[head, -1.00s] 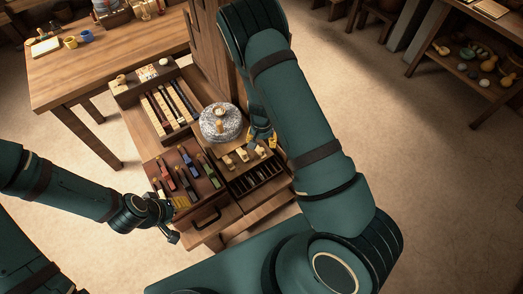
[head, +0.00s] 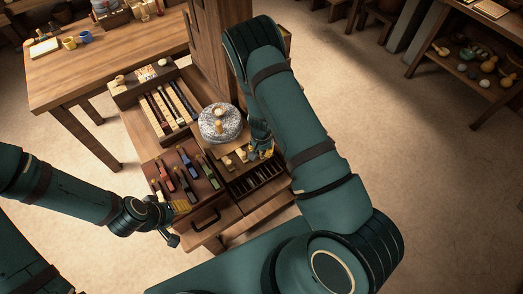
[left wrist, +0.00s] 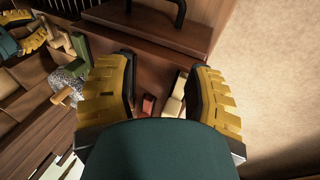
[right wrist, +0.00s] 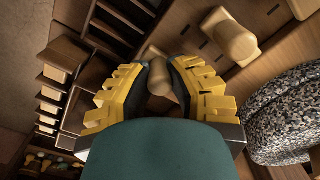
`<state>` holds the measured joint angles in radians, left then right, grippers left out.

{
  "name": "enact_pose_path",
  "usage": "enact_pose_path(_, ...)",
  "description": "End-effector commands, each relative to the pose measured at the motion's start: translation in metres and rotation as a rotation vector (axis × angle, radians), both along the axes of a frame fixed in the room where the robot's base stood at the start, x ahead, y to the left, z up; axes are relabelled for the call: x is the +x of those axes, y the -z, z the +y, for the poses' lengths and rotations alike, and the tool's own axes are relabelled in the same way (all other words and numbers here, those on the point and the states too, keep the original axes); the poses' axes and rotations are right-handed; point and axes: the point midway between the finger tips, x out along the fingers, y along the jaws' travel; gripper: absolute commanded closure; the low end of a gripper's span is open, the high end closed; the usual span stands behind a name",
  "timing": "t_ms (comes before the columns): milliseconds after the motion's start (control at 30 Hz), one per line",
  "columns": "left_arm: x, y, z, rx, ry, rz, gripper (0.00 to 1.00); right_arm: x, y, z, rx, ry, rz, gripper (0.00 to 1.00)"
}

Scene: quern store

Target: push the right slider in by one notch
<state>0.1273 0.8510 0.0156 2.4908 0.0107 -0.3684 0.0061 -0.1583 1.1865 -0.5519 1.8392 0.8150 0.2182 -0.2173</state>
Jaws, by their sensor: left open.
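A wooden board with several pale wooden slider knobs stands before a speckled grey quern stone (head: 220,123). Two knobs, the left one (head: 228,163) and the middle one (head: 241,155), stand free. The right slider knob (right wrist: 158,72) is between the fingers of my right gripper (right wrist: 160,90). The fingers look closed on its two sides. A neighbouring knob (right wrist: 235,42) shows beyond, with dark slots in the board near it. In the head view my right gripper (head: 263,150) partly hides the right knob. My left gripper (left wrist: 160,90) is open and empty beside the drawer cabinet.
A slotted dark rack (head: 257,182) lies in front of the knobs. A tray of coloured-handled pieces (head: 183,172) stands left, above a drawer with a dark handle (head: 205,220). A wooden post (head: 215,55) rises behind the quern.

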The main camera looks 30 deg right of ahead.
Motion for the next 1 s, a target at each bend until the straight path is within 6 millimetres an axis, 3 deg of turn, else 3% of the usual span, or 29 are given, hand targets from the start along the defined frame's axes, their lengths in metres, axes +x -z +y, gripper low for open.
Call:
enact_pose_path(167,0.0,0.0,0.0,0.0,0.0,0.0,0.48,0.002,0.0,0.0,0.0,-0.001,-0.001,1.0)
enact_pose_path(400,0.0,0.001,0.0,0.0,0.0,0.001,0.48,0.025,0.0,0.003,0.0,-0.002,-0.002,1.0)
enact_pose_path(667,0.0,0.001,0.0,0.0,0.0,0.001,0.48,0.025,0.0,0.004,0.001,0.0,0.001,1.0)
enact_pose_path(700,0.0,0.001,0.0,0.0,0.0,0.001,0.48,0.025,0.0,0.004,0.001,0.0,0.001,0.74)
enact_pose_path(767,0.0,0.001,0.0,0.0,0.0,0.001,0.48,0.025,0.0,0.004,0.001,0.0,0.001,0.53)
enact_pose_path(800,0.0,0.001,0.0,0.0,0.0,0.001,0.48,0.025,0.0,0.004,0.001,0.0,0.001,0.48)
enact_pose_path(1000,0.0,0.001,0.0,0.0,0.0,0.001,0.48,0.025,0.0,0.003,0.0,0.0,0.0,0.48)
